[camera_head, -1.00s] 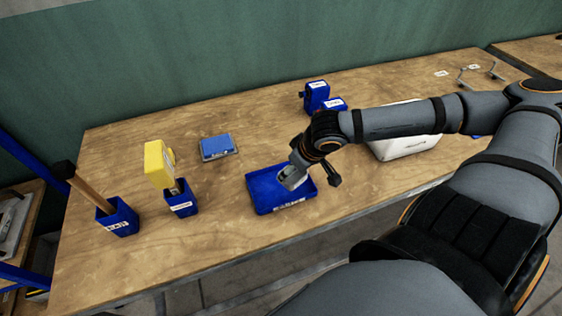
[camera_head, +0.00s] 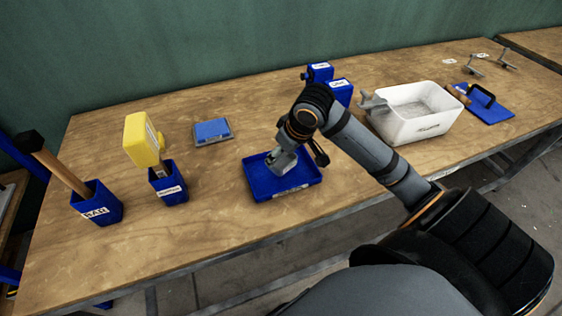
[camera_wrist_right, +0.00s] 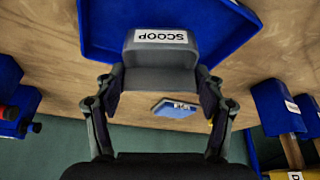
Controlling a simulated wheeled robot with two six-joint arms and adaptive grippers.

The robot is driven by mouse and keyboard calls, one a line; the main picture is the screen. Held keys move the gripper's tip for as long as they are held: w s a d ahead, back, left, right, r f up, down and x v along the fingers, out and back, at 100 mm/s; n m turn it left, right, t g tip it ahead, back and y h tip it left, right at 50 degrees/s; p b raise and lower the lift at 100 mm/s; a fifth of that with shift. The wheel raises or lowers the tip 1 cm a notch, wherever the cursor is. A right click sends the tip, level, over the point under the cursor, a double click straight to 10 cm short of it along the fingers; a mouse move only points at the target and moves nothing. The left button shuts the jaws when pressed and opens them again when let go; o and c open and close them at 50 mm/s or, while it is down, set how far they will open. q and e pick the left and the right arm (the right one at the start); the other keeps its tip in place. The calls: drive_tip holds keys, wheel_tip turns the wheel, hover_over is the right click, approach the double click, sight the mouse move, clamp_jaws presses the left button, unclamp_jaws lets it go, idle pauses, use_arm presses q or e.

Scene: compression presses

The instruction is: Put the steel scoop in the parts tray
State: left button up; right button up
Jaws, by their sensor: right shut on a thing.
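The steel scoop (camera_head: 283,163) is a grey, box-like piece; in the right wrist view it shows a white SCOOP label (camera_wrist_right: 160,37). My right gripper (camera_wrist_right: 160,78) is shut on it, one finger on each side. The parts tray (camera_head: 308,181) is the shallow blue tray on the bench, with a white label on its front wall. In the head view the scoop is over or inside the tray, towards its back; I cannot tell whether it touches the floor. The tray's blue wall (camera_wrist_right: 225,15) shows behind the scoop in the wrist view. My left gripper is not in view.
Left of the tray stand a blue holder with a yellow-topped tool (camera_head: 170,190) and a blue holder with a wooden handle (camera_head: 98,205). A blue-topped flat box (camera_head: 212,130) lies behind. To the right are blue bins (camera_head: 339,92), a white tub (camera_head: 415,128) and a blue board (camera_head: 487,112).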

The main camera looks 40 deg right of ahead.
sight(283, 159)
drive_tip(key=shift+w+a+f, duration=0.1)
drive_tip(key=shift+w+f, duration=0.05)
drive_tip(key=shift+f, duration=1.7)
drive_tip(key=shift+f, duration=0.15)
drive_tip(key=o, duration=1.4)
